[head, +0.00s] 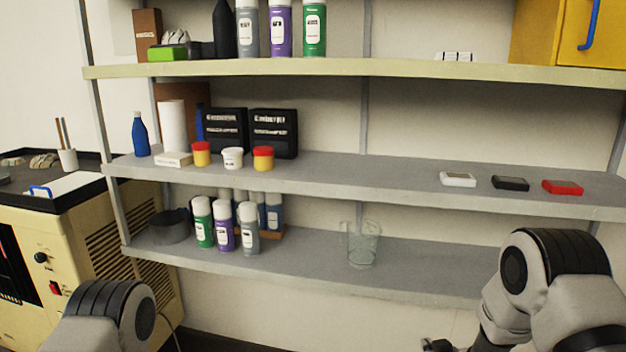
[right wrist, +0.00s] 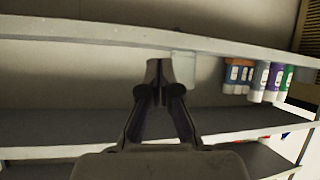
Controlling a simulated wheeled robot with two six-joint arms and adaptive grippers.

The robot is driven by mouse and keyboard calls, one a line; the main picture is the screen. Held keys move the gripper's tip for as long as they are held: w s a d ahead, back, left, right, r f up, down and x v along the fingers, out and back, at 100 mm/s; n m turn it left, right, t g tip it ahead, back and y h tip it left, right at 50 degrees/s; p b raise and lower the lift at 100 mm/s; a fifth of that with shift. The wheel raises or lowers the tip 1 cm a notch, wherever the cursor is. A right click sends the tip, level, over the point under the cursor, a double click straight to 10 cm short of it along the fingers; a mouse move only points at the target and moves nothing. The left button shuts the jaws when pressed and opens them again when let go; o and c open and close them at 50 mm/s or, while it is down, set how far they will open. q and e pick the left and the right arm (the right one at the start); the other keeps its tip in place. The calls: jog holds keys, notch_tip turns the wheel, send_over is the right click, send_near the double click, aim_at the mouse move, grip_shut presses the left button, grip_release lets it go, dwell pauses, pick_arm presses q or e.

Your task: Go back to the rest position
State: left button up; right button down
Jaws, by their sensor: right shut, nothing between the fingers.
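My right arm comes in at the lower right of the head view, in front of the shelves. Only a dark bit of my right gripper (head: 437,345) shows at the bottom edge there. In the right wrist view my right gripper (right wrist: 159,70) has its fingertips together with nothing between them. It points toward the shelf rack and appears apart from it. My left arm shows at the lower left of the head view as a bent joint; its gripper is out of the picture.
A clear glass jug (head: 363,244) stands on the lower shelf (head: 310,262), right of several spray cans. The middle shelf (head: 350,180) holds tubs, black boxes and three small devices at its right. A beige machine (head: 95,235) stands at left. The lower shelf is bare right of the jug.

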jog(key=s+f+g, duration=0.4)
jog(key=s+f, duration=0.7)
jog(key=s, duration=0.2)
jog(key=s+a+f+m+g, duration=0.1)
jog(key=s+g, duration=0.3)
jog(key=s, duration=1)
jog(key=s+a+f+g, duration=0.1)
jog(key=s+f+g, duration=0.2)
jog(key=s, duration=1.1)
jog(key=shift+m+g, duration=0.4)
jog(key=shift+g, duration=0.3)
jog(key=shift+w, duration=0.1)
jog(key=shift+d, duration=0.1)
